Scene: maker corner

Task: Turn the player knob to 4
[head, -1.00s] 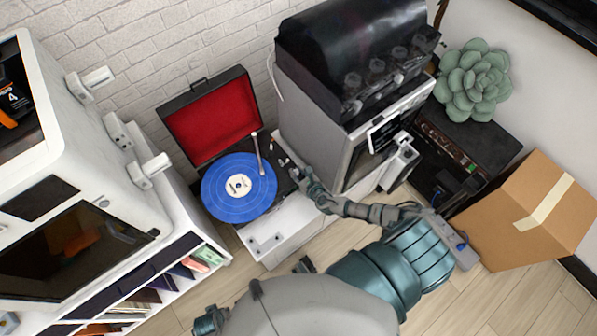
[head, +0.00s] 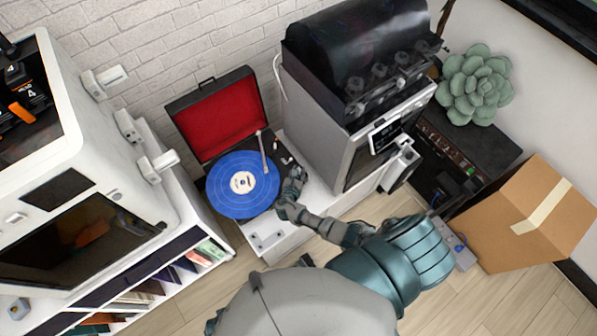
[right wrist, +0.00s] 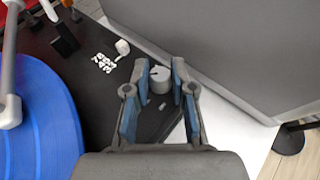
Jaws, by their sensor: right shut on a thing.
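The record player (head: 200,108) stands with its red-lined lid raised and a blue record on its dark deck. In the right wrist view the player knob (right wrist: 159,82) is a small light grey cylinder with a dark pointer mark on top, standing on the dark deck (right wrist: 80,110). My right gripper (right wrist: 160,70) has its blue-padded fingers on either side of the knob, shut on it. In the head view my right gripper (head: 297,176) is at the deck's right side and hides the knob. My left gripper is not in view.
The blue record (right wrist: 35,120) and the tonearm (head: 263,153) are left of my right gripper. A grey machine (head: 330,125) stands close on the right. A white cabinet (head: 320,200) bears the player. A cardboard box (head: 510,220) is on the floor at right.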

